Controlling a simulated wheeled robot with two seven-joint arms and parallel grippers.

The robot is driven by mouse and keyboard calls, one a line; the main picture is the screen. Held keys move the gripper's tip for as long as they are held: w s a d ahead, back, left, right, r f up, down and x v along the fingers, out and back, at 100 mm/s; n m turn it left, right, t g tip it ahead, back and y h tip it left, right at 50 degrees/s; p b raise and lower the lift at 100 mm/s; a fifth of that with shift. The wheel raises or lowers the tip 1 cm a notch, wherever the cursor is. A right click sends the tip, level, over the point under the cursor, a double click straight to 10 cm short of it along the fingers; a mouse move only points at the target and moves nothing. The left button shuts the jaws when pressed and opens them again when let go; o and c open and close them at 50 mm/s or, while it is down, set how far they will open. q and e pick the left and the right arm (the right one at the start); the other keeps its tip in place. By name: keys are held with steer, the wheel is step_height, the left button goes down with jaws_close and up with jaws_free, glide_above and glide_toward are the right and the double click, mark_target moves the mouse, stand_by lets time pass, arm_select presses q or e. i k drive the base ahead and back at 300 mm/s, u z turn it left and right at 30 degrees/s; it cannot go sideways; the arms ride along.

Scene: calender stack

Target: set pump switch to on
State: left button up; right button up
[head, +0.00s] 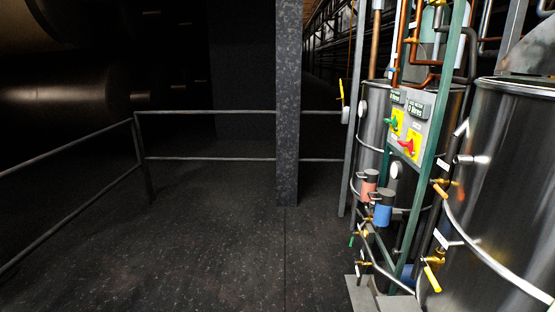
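A light grey control panel (404,120) is mounted on a green frame at the right of the head view. It carries a green-handled rotary switch (391,122) and, lower right, a red-handled rotary switch (407,146), each on a yellow plate. The labels are too small to read, so I cannot tell which is the pump switch or its setting. A small display (416,110) sits above the red switch. Neither of my grippers is in view.
Large steel tanks (500,190) stand at the right with pipes and yellow-handled valves (432,278). A red canister (369,186) and blue canister (383,212) sit below the panel. A dark pillar (287,100) and railing (210,158) stand left. The floor (220,250) ahead is clear.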

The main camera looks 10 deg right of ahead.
mark_target(410, 145)
steer(key=z, duration=0.3)
steer(key=i, duration=1.55)
steer(key=z, duration=1.35)
steer(key=i, duration=0.75)
steer(key=z, duration=0.45)
